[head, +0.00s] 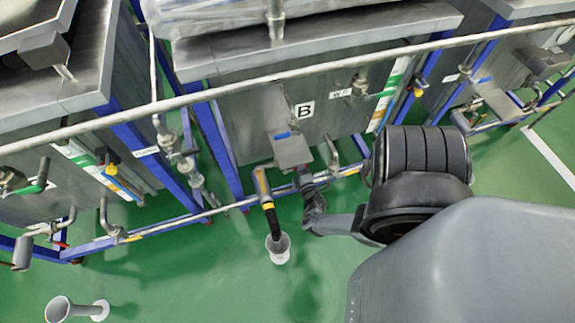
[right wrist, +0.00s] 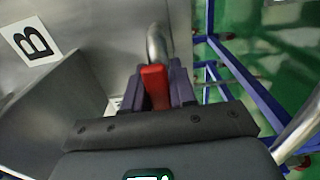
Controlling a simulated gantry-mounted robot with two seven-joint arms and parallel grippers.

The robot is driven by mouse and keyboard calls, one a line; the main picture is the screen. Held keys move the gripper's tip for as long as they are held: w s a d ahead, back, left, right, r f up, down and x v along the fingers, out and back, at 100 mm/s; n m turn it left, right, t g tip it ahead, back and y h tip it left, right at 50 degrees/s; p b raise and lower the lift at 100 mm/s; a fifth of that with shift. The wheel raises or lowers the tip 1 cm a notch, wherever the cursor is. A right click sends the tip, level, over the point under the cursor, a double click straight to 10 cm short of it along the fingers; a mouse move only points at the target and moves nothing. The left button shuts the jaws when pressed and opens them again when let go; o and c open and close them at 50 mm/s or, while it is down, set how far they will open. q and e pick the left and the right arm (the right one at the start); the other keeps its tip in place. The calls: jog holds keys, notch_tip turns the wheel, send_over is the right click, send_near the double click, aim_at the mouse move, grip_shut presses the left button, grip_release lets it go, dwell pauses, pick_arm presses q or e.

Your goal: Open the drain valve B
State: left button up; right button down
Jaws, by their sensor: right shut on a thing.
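The tank marked with a B label (head: 304,110) stands in the middle of the head view. The same B label (right wrist: 33,42) shows at the upper left in the right wrist view. The drain valve's red handle (right wrist: 155,85) lies between the fingers of my right gripper (right wrist: 157,92), which is shut on it. A bent metal pipe (right wrist: 157,42) shows just beyond the handle. In the head view my right gripper (head: 311,190) is low at the tank's front, and the handle is mostly hidden there. My left gripper is not in view.
A drain pipe with a yellow band (head: 262,184) runs down to a white floor funnel (head: 278,247) left of my gripper. A long rail (head: 230,90) crosses above. Blue frame legs (head: 215,150) stand on both sides. A second funnel (head: 60,309) is at lower left.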

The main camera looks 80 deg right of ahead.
jog(key=shift+r, duration=0.1)
dwell(0.3)
jog(key=c, duration=1)
grip_release()
jog(key=p+v, duration=0.1)
jog(key=v, duration=0.9)
jog(key=shift+s+a, duration=0.2)
jog(key=shift+a, duration=0.15)
